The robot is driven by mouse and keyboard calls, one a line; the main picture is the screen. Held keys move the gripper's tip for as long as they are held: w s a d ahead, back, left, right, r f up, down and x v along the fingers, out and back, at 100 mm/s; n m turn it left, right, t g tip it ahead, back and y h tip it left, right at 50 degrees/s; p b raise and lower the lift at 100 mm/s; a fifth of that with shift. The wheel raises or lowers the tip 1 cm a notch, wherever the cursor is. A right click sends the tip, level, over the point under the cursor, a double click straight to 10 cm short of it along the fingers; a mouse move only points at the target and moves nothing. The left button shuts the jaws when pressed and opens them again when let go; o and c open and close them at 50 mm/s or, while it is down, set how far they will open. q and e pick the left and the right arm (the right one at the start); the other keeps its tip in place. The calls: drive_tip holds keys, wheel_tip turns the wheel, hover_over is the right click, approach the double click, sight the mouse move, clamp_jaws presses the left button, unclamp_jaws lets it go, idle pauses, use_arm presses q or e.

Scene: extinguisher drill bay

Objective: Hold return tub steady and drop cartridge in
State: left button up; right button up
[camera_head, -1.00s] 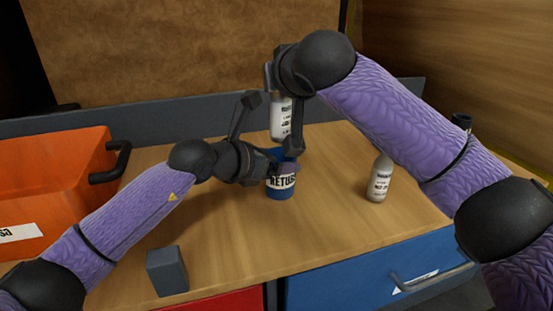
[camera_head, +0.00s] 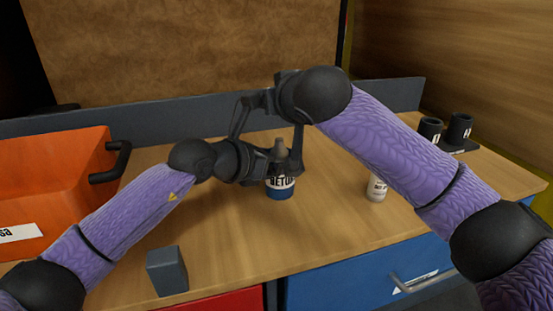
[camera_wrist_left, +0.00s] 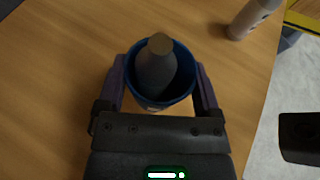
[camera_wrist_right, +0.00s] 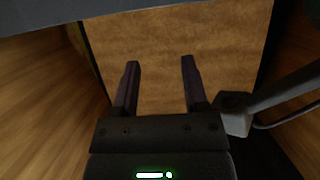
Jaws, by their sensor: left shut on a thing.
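The blue return tub (camera_head: 281,193) with a white label stands upright on the wooden bench. It also shows in the left wrist view (camera_wrist_left: 186,91). My left gripper (camera_wrist_left: 160,66) is shut on the tub, one finger on each side. A grey-looking cartridge (camera_wrist_left: 157,72) stands inside the tub, its narrow top above the rim; that top also shows in the head view (camera_head: 280,150). My right gripper (camera_wrist_right: 160,64) is open and empty, above the tub, facing the back board. Its fingers are mostly hidden in the head view.
Black holders (camera_head: 459,129) are at the back right. An orange bin (camera_head: 60,185) is at the left, and a grey block (camera_head: 167,271) near the front edge. The front middle bench is clear.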

drive_tip(key=v, duration=1.2)
use_arm(q)
drive_tip(key=o, duration=1.2)
drive_tip(key=shift+c, duration=0.2)
